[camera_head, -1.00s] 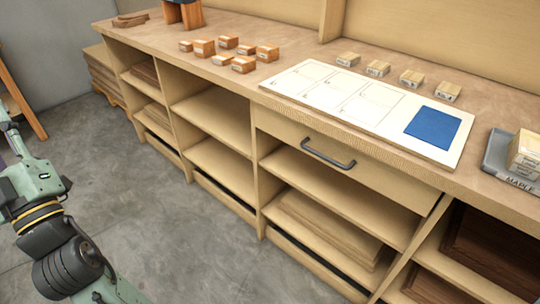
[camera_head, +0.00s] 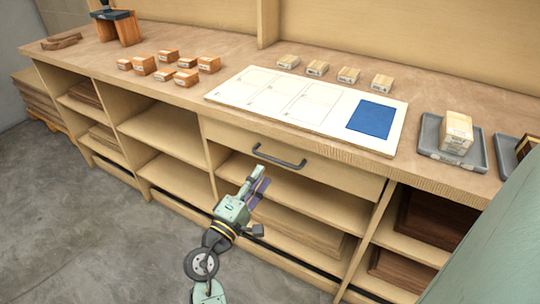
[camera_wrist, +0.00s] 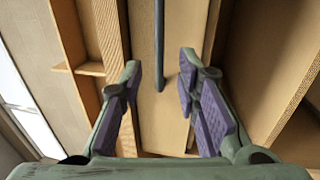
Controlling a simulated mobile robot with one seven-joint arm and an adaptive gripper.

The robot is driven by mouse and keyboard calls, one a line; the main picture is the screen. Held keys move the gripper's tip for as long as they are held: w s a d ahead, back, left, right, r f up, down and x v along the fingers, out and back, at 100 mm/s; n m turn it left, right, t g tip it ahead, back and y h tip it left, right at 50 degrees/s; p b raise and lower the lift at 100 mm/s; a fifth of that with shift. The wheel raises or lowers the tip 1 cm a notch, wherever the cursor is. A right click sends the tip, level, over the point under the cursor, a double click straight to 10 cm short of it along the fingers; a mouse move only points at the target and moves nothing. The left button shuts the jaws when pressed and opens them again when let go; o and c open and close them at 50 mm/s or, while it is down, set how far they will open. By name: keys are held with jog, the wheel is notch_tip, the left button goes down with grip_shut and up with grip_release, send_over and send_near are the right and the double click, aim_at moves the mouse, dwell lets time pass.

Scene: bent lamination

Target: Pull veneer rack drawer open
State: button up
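The veneer rack drawer (camera_head: 335,179) is a pale wooden front under the worktop, and it looks shut. Its dark bar handle (camera_head: 279,157) runs along the upper part of the front. My gripper (camera_head: 259,181) is just below and in front of the handle in the head view. In the wrist view my gripper (camera_wrist: 160,80) is open, with purple-padded fingers apart. The handle (camera_wrist: 159,45) shows as a dark bar between and beyond the fingertips, not clasped. The drawer front (camera_wrist: 176,110) lies behind it.
The worktop (camera_head: 190,95) carries a white board (camera_head: 240,88) with a blue patch (camera_head: 372,118), several small wood blocks, and a grey tray (camera_head: 429,139) with a pale block. Open shelves with wooden sheets (camera_head: 300,227) lie below the drawer. Grey floor (camera_head: 90,240) is clear at left.

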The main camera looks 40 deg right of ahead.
aim_at(271, 157)
jog(key=p+x, duration=0.2)
jog(key=x, duration=0.5)
jog(key=shift+w+d, duration=0.15)
jog(key=shift+c, duration=0.4)
grip_shut()
